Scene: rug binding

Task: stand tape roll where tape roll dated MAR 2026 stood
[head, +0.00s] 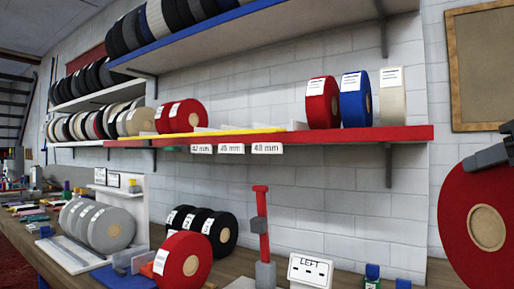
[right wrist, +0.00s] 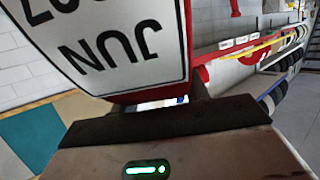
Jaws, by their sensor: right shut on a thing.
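My right gripper (head: 494,154) is shut on the rim of a large red tape roll (head: 457,205) with a tan core, held up at the right edge of the head view. In the right wrist view its white label (right wrist: 120,40) reads JUN upside down; the year is cut off. On the red shelf (head: 370,136) stand a red roll (head: 321,103), a blue roll (head: 356,100) and a cream roll (head: 392,103) at the right, and red rolls (head: 184,116) at the left. Their label dates are too small to read. My left gripper is out of view.
The shelf middle, by the 45 mm (head: 230,149) and 48 mm (head: 267,148) tags, is bare, with a yellow strip (head: 215,134). On the bench stand a red roll (head: 182,262), black rolls (head: 220,233), a red post (head: 262,222) and a LEFT sign (head: 311,270).

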